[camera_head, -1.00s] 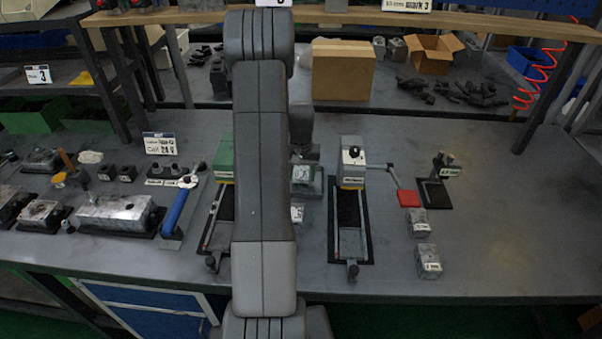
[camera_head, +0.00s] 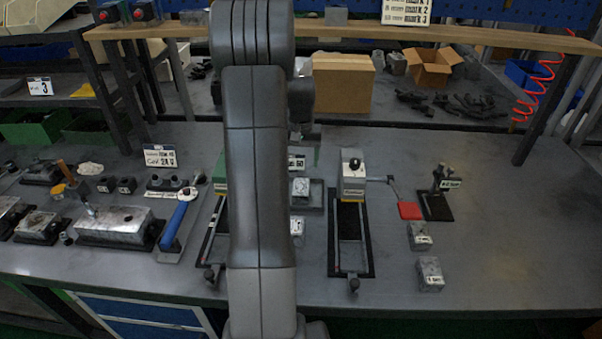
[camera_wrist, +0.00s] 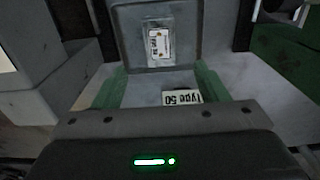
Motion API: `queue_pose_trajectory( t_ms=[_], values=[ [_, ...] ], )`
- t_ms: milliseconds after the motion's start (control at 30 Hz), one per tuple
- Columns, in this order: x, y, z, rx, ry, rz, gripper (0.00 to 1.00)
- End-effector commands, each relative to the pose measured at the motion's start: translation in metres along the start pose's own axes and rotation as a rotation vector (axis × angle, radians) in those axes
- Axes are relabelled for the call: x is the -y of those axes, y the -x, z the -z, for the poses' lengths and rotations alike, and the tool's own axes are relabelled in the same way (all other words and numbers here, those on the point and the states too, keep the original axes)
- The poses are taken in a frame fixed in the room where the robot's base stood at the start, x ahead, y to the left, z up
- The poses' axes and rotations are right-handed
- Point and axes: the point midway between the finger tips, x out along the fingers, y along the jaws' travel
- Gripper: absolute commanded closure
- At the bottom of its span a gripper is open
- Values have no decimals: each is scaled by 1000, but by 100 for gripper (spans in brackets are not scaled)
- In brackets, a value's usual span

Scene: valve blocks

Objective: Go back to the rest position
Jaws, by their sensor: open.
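My gripper (camera_wrist: 160,76) shows in the wrist view, with its two green fingers apart and nothing between them. Beyond the fingertips lies a grey square tray (camera_wrist: 187,20) with a small labelled metal block (camera_wrist: 158,46) in it. A "Type 50" sign (camera_wrist: 182,97) shows between the fingers, lower down. In the head view my arm rises through the middle and hides most of the gripper. The same block (camera_head: 300,188) sits in its tray (camera_head: 318,205) just right of my arm, clear of the gripper.
Two loose blocks (camera_head: 420,236) (camera_head: 430,273) lie right. A shelf board (camera_head: 450,35) crosses behind. The bench's right side is clear.

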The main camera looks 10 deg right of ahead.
Motion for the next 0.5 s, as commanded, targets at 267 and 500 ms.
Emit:
queue_pose_trajectory(
  t_ms=[267, 500],
  values=[
    [0, 16, 0, 0, 0, 0, 33],
    [0, 15, 0, 1, 0, 0, 33]
  ],
)
